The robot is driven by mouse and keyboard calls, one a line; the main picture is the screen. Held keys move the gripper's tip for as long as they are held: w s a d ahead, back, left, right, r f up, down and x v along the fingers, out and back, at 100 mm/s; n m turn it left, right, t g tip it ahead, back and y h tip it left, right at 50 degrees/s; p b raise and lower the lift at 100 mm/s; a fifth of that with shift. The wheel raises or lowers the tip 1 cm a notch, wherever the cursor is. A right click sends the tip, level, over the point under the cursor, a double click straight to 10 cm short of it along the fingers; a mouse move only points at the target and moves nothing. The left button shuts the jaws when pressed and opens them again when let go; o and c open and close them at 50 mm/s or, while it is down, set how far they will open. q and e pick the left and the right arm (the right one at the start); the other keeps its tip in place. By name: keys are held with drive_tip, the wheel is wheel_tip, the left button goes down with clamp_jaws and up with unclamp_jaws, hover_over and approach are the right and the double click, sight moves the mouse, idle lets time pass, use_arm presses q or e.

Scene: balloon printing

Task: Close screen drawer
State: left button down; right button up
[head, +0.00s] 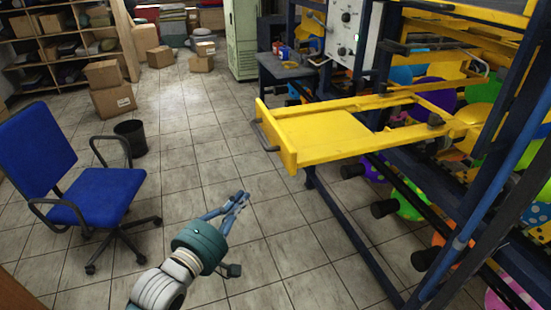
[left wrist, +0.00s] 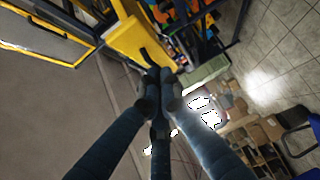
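The yellow screen drawer (head: 325,137) sticks out to the left from the dark blue frame of the machine in the head view, so it stands open. Its dark handle (head: 264,136) is on the front plate. My left gripper (head: 243,197) is in front of the drawer, below and left of the handle, over the floor and apart from the drawer. In the left wrist view its fingers (left wrist: 160,82) come together at the tips with nothing seen between them. Part of the yellow drawer (left wrist: 124,38) shows beyond the fingertips there. My right gripper is not in view.
A blue office chair (head: 95,195) and a black bin (head: 131,137) stand on the left. Cardboard boxes (head: 112,100) and shelves are farther back. Colourful balloons (head: 410,200) hang behind the machine's dark bars. Tiled floor (head: 200,165) is free between chair and drawer.

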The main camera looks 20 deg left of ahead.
use_arm(q)
wheel_tip(320, 180, up, 3)
drive_tip(key=p, duration=0.3)
approach(284, 155)
drive_tip(key=w+a, duration=0.3)
drive_tip(key=d, duration=0.1)
drive_tip(key=w+d+p, duration=0.1)
drive_tip(key=d, duration=0.1)
drive_tip(key=shift+w+f, duration=0.35)
drive_tip(key=shift+w+d, duration=0.15)
drive_tip(key=shift+d, duration=0.2)
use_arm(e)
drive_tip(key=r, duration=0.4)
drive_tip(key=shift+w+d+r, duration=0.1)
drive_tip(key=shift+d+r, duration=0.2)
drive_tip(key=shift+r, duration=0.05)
use_arm(q)
drive_tip(key=shift+w+f, duration=0.1)
drive_tip(key=shift+w, duration=0.05)
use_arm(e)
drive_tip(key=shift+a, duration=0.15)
